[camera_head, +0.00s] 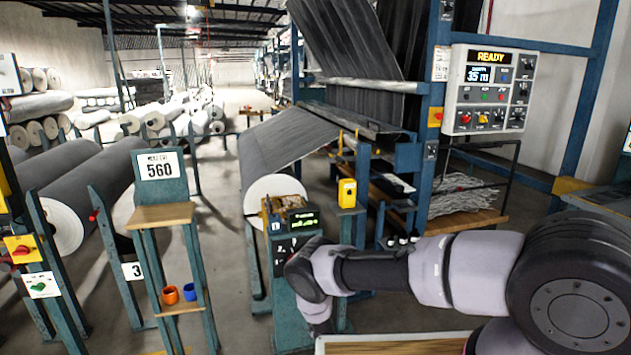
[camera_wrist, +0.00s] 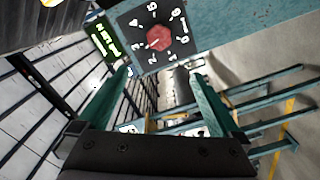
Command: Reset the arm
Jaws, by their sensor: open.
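My arm (camera_head: 390,270) reaches in from the right in the head view, bent, with its wrist in front of a teal control stand. My gripper (camera_wrist: 160,74) shows in the wrist view with its two teal fingers spread apart and nothing between them. Its fingers cannot be made out in the head view. A black dial panel with a red knob (camera_wrist: 159,38) lies just beyond the fingertips in the wrist view, and I see no contact. A small green-lit display (camera_head: 303,220) tops the stand; it also shows in the wrist view (camera_wrist: 104,42).
A yellow box (camera_head: 347,193) stands right of the display. A wooden-topped stand (camera_head: 160,215) at left holds an orange cup (camera_head: 169,295) and a blue cup (camera_head: 190,291). A wood-topped surface (camera_head: 390,346) is below my arm. Grey rolls (camera_head: 75,195) fill the left.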

